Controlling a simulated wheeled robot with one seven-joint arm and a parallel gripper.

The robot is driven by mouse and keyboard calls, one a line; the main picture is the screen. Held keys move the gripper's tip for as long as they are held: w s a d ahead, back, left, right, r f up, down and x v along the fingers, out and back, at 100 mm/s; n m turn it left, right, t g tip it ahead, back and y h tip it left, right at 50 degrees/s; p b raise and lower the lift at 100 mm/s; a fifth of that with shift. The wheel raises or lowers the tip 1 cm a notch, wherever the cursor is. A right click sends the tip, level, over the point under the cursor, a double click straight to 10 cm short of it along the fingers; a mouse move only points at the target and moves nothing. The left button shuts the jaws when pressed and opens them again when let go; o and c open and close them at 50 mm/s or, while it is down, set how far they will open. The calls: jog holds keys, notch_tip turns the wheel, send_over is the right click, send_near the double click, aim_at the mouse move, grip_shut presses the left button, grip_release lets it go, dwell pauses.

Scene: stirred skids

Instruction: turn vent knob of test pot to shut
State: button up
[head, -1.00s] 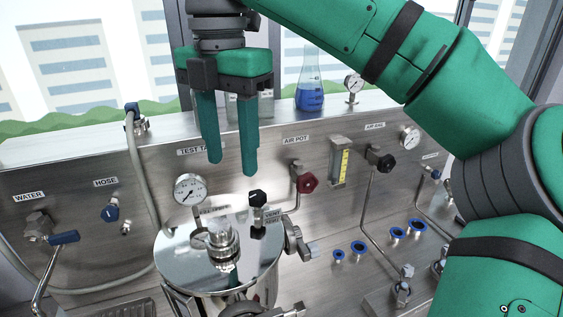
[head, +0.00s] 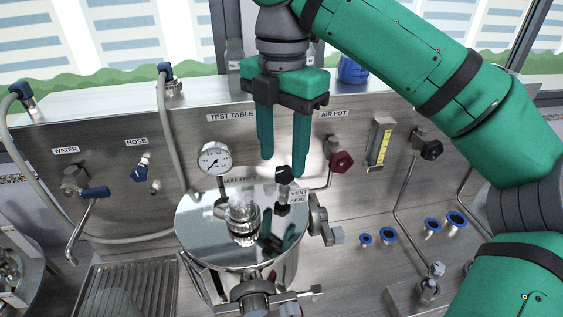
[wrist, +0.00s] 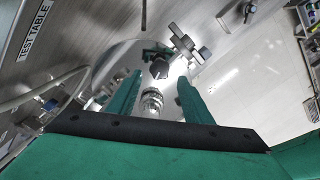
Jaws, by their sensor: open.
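The test pot (head: 205,238) is a shiny steel vessel with a flat lid, standing in front of the panel. Its vent knob (head: 284,173) is a small black knob on a short stem at the lid's back right, beside a VENT tag (head: 299,195). In the wrist view the black knob (wrist: 159,68) shows beyond and between the fingers. My gripper (head: 281,166) is open, fingers pointing down, with its tips around the height of the knob in the head view. Whether a finger touches the knob cannot be told. The gripper also shows in the wrist view (wrist: 158,92).
A pressure gauge (head: 215,159) and a clear fitting (head: 242,221) rise from the lid. A side valve (head: 321,221) sticks out at the pot's right. A red knob (head: 341,161) is on the panel just right of my fingers. Blue-rimmed ports (head: 388,237) lie further right.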

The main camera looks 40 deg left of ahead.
aim_at(284, 175)
jog(key=shift+f, duration=1.45)
jog(key=c, duration=1.1)
